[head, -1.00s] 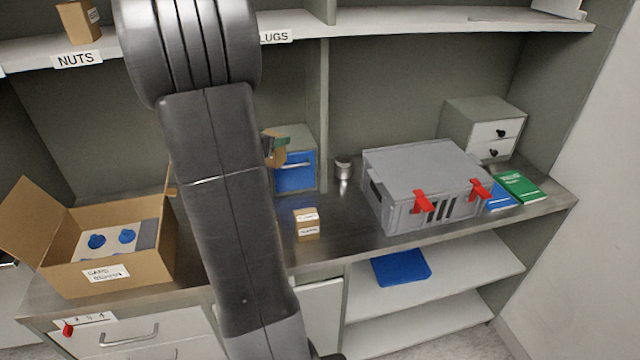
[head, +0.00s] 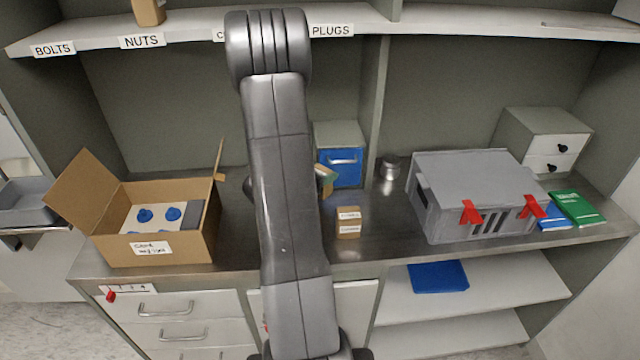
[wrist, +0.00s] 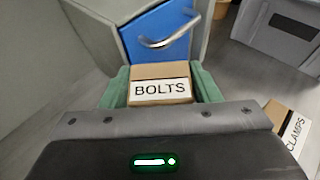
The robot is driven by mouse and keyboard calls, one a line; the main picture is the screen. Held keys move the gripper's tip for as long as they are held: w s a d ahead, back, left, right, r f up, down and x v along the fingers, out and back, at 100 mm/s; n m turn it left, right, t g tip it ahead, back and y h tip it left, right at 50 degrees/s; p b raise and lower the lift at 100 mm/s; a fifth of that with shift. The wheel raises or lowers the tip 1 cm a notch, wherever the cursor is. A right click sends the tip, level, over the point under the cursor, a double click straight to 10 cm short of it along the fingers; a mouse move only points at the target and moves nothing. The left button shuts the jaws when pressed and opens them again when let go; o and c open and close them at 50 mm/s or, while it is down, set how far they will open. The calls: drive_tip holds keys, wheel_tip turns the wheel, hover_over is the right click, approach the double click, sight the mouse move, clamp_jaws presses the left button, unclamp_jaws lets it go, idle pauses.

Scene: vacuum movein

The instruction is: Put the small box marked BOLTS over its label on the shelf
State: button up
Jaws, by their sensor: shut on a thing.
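The small cardboard box marked BOLTS (wrist: 160,84) is between the green fingers of my gripper (wrist: 162,88) in the wrist view, its printed face toward the camera. My gripper is shut on it. In the head view my arm hides most of the gripper and box; only a bit of green and brown shows beside the arm. The BOLTS label (head: 53,49) is on the front edge of the upper shelf (head: 190,33) at the far left. No box shows above that label.
A box stands over the NUTS label (head: 141,41). The CLAMPS box (head: 348,222) is on the counter, right of my arm. A blue-fronted cabinet (head: 341,168) stands behind it. An open carton (head: 195,240) is at left, a grey crate (head: 450,215) at right.

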drive_tip(key=shift+f, duration=2.05)
drive_tip(key=shift+f, duration=0.2)
drive_tip(key=o, duration=1.2)
drive_tip(key=shift+r, duration=0.1)
